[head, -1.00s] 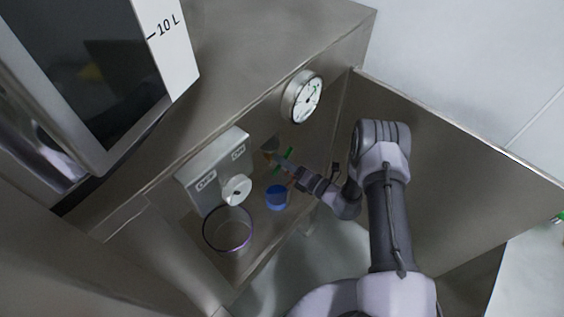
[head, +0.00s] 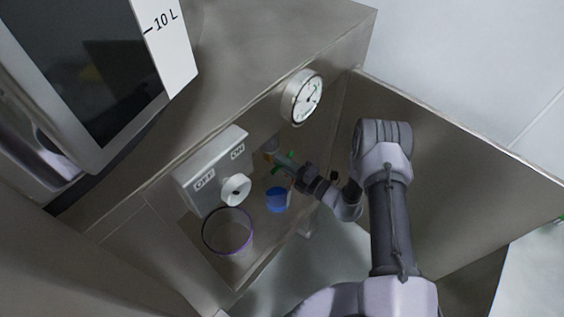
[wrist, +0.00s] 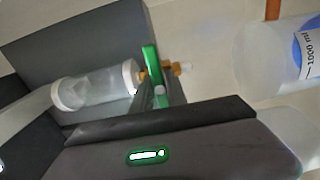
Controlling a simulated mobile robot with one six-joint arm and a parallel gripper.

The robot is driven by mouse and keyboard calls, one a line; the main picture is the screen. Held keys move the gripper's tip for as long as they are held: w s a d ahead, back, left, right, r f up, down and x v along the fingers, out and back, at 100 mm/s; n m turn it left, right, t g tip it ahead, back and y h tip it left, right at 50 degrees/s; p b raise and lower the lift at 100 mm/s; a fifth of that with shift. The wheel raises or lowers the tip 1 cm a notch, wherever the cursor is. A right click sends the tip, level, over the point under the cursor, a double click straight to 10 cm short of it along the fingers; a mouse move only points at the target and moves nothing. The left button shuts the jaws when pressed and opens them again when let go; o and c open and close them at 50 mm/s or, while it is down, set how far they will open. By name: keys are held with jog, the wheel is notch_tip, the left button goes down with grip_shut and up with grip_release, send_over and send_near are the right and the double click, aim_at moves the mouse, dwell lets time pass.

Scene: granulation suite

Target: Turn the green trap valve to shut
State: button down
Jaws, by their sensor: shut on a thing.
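The green trap valve (head: 289,156) sits inside the open cabinet in the head view, partly hidden by my gripper (head: 281,163). In the wrist view its green lever (wrist: 151,66) stands nearly upright in the picture, beside a brass-coloured fitting (wrist: 168,67). My gripper (wrist: 165,98) is shut on the lever's lower part, which its dark fingers partly hide. A clear cylinder with white end caps (wrist: 95,87) lies left of the lever.
A blue-marked bottle (wrist: 283,62) is close on the right; in the head view a blue container (head: 277,198) is below my gripper. A grey OFF/ON box with a white knob (head: 236,189), a purple-rimmed vessel (head: 228,230) and a round gauge (head: 303,96) are nearby.

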dwell(0.3)
jog(key=c, duration=1.3)
grip_release()
jog(key=p+v, duration=0.4)
jog(key=v, duration=1.3)
jog(key=shift+s+d, duration=0.2)
